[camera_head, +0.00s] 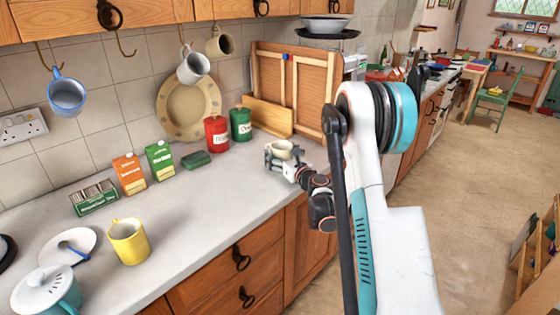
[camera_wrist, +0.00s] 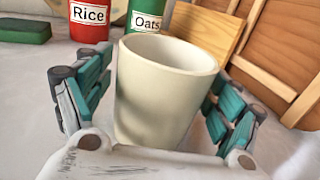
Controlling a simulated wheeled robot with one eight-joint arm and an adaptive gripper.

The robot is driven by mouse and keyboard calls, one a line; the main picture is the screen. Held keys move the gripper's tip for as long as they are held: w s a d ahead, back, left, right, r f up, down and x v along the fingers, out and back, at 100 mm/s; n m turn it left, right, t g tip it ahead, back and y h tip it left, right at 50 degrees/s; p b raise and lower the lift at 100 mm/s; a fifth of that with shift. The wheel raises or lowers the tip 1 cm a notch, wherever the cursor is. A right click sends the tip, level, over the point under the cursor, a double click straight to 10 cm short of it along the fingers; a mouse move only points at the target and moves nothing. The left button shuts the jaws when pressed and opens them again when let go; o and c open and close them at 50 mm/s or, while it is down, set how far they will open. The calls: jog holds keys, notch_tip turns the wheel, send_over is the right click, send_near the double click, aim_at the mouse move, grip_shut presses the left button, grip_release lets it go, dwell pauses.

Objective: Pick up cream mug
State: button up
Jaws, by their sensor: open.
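A cream mug (camera_wrist: 165,95) stands upright on the pale counter, large in the middle of the wrist view. In the head view the cream mug (camera_head: 281,149) shows at the counter's right part, partly hidden by my gripper (camera_head: 283,160). In the wrist view the fingers of my gripper (camera_wrist: 155,105) are open, one on each side of the mug, with gaps showing between the pads and its wall. The mug's handle is not visible in the wrist view.
Behind the mug stand a red Rice canister (camera_wrist: 91,20), a green Oats canister (camera_wrist: 146,17) and wooden boards (camera_wrist: 205,32). A green sponge (camera_wrist: 22,30) lies at left. A yellow mug (camera_head: 129,242) and cartons stand farther left. The counter's front edge is close to my arm.

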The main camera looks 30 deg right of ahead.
jog(key=c, duration=1.4)
jog(key=shift+r, duration=0.1)
notch_tip(320, 180, up, 20)
jog(key=p, duration=0.7)
